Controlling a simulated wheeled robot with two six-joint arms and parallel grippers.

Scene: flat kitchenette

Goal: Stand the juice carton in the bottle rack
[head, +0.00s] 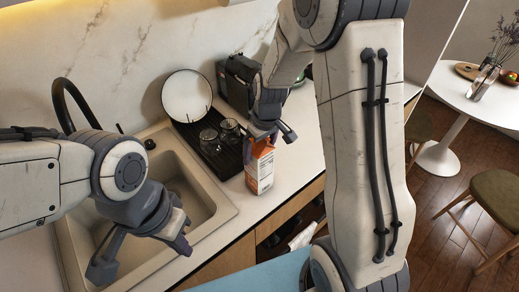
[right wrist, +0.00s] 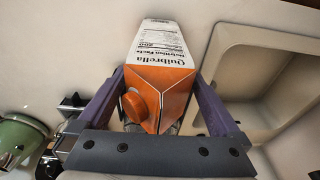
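The juice carton (head: 259,172), orange and white with an orange cap, stands upright on the counter right of the sink. My right gripper (head: 275,133) is over its top, fingers spread, one to each side. In the right wrist view the carton (right wrist: 163,58) lies between the two purple fingers (right wrist: 160,85); the right finger looks apart from it in the head view. My left gripper (head: 143,255) is open and empty over the sink's front part. I cannot clearly make out the bottle rack; a dark open compartment (head: 290,232) shows in the counter front, partly hidden by my right arm.
A dark drying rack (head: 226,160) holding a white plate (head: 187,96) and glasses (head: 209,140) stands behind the carton. The sink (head: 217,196) is to its left. A black appliance (head: 236,82) stands at the wall. A green pot (right wrist: 20,142) is at the wrist view's left edge.

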